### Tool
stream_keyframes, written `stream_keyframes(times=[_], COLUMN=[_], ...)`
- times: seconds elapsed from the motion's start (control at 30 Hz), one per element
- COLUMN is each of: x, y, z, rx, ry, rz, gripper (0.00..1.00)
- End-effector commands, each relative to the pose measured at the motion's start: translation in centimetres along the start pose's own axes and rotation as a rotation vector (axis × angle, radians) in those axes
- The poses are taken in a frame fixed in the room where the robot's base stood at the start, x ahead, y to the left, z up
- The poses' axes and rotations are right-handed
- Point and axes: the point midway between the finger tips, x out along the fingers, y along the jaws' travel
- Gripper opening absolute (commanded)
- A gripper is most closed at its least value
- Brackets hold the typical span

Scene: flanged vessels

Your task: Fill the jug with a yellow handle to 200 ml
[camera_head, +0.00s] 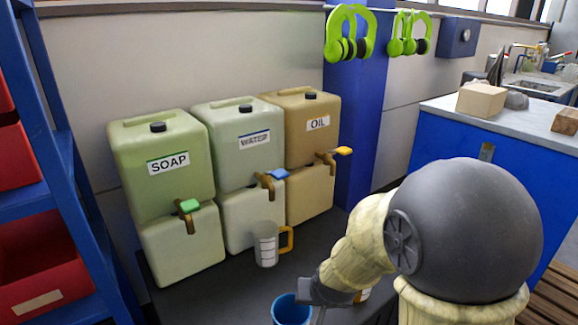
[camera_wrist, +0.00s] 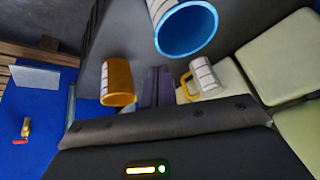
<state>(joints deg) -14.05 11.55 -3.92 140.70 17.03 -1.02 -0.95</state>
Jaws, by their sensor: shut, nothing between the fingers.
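The jug with the yellow handle (camera_head: 266,247) stands upright on the dark table in front of the water tank, near the oil tank. It has a pale body with dark level marks, and its handle points right. I cannot tell its liquid level. It also shows in the wrist view (camera_wrist: 205,76). The water tank (camera_head: 238,200) has a tap with a blue lever (camera_head: 278,174), above the jug. My gripper (camera_head: 319,293) is shut and empty, to the right of and nearer than the jug; its fingers (camera_wrist: 155,86) show in the wrist view, apart from the jug.
A blue-rimmed vessel (camera_head: 288,312) stands near my gripper, and an orange-rimmed one (camera_wrist: 118,82) stands on its other side. The soap tank (camera_head: 165,150) has a green tap lever, the oil tank (camera_head: 305,115) a yellow one. A blue shelf (camera_head: 60,150) borders the left.

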Motion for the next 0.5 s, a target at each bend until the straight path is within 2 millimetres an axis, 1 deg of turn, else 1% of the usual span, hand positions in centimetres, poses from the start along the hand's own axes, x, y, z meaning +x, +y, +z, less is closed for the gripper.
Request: stream_keyframes(times=[0.03,0.07,0.1,0.2,0.23,0.3,0.4,0.5], x=[-0.3,-0.5,-0.7,-0.5,-0.4,-0.1,0.1,0.0], y=[1.4,2.2,3.2,5.4,5.8,6.7,7.6,8.1], z=[1.3,2.2,3.5,6.5,7.3,8.6,9.9,10.6], rx=[-0.01,-0.021,-0.036,-0.067,-0.076,-0.088,-0.1,-0.107], ry=[-0.036,-0.061,-0.095,-0.168,-0.186,-0.215,-0.244,-0.26], rz=[0.007,0.012,0.02,0.044,0.05,0.062,0.076,0.083], gripper=[0.0,0.0,0.0,0.0,0.0,0.0,0.0,0.0])
